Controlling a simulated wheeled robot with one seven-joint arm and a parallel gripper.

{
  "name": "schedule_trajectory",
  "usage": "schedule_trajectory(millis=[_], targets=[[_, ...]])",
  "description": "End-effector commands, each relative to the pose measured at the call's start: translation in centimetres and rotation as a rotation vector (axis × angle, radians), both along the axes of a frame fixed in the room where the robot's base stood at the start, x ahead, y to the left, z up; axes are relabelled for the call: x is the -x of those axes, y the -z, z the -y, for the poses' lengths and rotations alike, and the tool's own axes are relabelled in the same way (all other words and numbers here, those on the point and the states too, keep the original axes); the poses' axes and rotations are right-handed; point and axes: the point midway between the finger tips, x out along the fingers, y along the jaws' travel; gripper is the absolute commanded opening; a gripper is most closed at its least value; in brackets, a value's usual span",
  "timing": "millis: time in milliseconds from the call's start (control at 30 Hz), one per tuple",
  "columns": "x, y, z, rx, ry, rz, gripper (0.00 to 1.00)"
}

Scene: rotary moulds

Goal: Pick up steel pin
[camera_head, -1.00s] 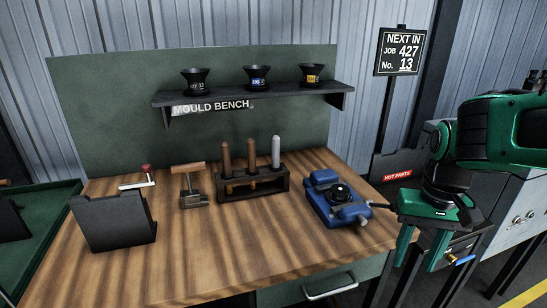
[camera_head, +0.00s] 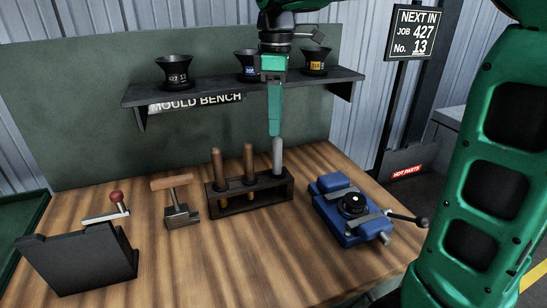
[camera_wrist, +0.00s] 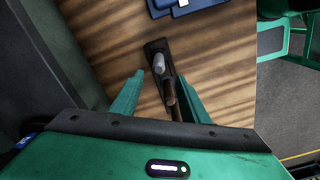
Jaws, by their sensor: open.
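The steel pin (camera_head: 278,157) is a grey round-topped cylinder. It stands upright at the right end of the dark wooden rack (camera_head: 234,208), beside two brown-handled tools (camera_head: 249,163). My gripper (camera_head: 274,132) is above the rack, pointing down, with its tips close to the pin's top in the head view. In the wrist view my gripper (camera_wrist: 160,77) is open, with one finger on each side. The pin's grey top (camera_wrist: 158,64) shows between and slightly beyond the tips. The pin's lower part is hidden in the rack.
A blue vice (camera_head: 338,229) stands right of the rack. A wooden-handled tool (camera_head: 177,213) and a black angled holder (camera_head: 82,260) are to the left. A shelf (camera_head: 200,93) with several black funnels is behind the gripper. The front bench top is clear.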

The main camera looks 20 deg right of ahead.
Motion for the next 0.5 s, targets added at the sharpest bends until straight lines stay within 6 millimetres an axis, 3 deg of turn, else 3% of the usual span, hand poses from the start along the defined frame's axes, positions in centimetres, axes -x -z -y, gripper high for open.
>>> schedule_trajectory(millis=[200,500], targets=[[0.1,3.3,0.5,0.000,0.010,-0.004,0.41],[0.1,5.5,0.7,0.000,0.014,-0.004,0.41]])
